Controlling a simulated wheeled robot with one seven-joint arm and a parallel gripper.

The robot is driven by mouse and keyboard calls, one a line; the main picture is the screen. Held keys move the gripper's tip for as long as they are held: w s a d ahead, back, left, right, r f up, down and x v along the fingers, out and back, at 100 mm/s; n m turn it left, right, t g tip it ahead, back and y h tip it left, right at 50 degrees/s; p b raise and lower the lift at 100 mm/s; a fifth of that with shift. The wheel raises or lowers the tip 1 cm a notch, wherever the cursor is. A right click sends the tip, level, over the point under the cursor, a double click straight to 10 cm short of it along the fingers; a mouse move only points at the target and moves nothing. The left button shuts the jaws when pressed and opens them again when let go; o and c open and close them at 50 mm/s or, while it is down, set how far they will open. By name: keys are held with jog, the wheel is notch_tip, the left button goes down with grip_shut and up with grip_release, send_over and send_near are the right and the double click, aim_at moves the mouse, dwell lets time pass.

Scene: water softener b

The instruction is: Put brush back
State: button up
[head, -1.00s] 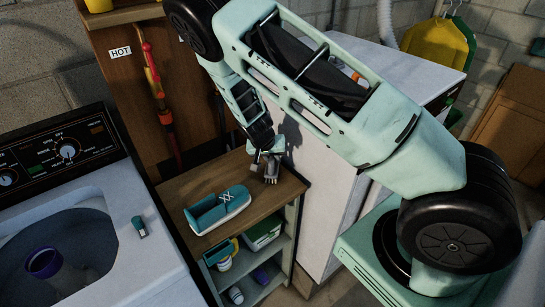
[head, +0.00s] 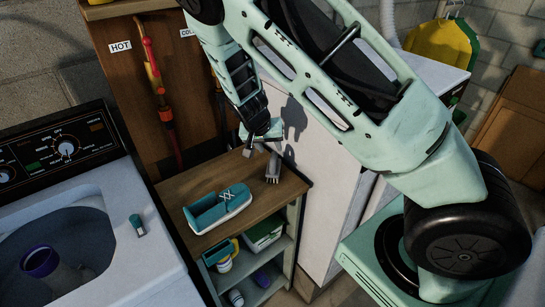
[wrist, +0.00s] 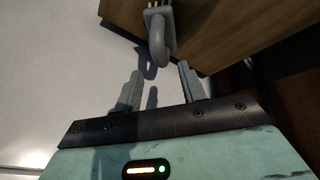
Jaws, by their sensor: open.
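A small grey brush-like object (head: 273,171) stands at the back right edge of the wooden cabinet top (head: 182,186). It also shows in the wrist view (wrist: 158,38), with a rounded loop facing me and prongs at its top. My gripper (head: 259,148) is just above and beside it in the head view. In the wrist view my gripper (wrist: 160,85) has its two fingers spread, with nothing between them. The grey object lies beyond the fingertips, apart from them.
A teal shoe (head: 218,208) lies on the cabinet top, left of the grey object. Shelves below hold bottles and a bin (head: 263,238). A washing machine (head: 75,215) with its drum open stands left. A white cabinet (head: 325,200) stands close on the right.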

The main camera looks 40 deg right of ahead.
jog(key=s+a+r+n+g+y, duration=0.1)
jog(key=s+a+r+n+y, duration=0.2)
jog(key=s+a, duration=0.5)
jog(key=s+a+r+n+g+y, duration=0.15)
jog(key=s+a+r+n, duration=0.35)
jog(key=a, duration=0.5)
jog(key=s+a+r+n, duration=0.2)
jog(key=s+r+n, duration=0.1)
jog(key=s, duration=0.5)
jog(key=s+a+r+n, duration=0.3)
jog(key=s+r+n, duration=0.1)
jog(key=s, duration=0.5)
jog(key=shift+a+r+n+t+y+b, duration=0.15)
jog(key=shift+a+n+t+y+b, duration=0.25)
jog(key=shift+n, duration=0.1)
